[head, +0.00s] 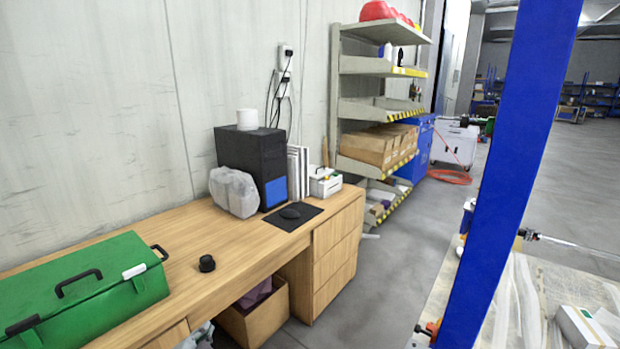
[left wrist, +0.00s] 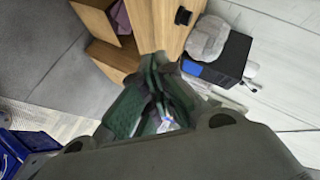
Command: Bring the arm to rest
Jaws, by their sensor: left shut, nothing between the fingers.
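My left gripper (left wrist: 158,62) shows in the left wrist view, its dark green-grey fingers together and nothing held between them. It hangs in front of the wooden desk, which also shows in the head view (head: 190,237). A small black round piece (head: 207,263) stands on the desk top near its front edge; it also shows in the left wrist view (left wrist: 183,16), apart from the fingers. In the head view I cannot make out the left gripper clearly. My right gripper is in neither view.
A green toolbox (head: 95,295) lies on the desk's near end. A black computer tower (head: 250,155), a wrapped clear bundle (head: 234,192) and a black mat (head: 277,223) are farther along. A cardboard box (head: 258,318) is underneath. A blue post (head: 510,170) stands at right.

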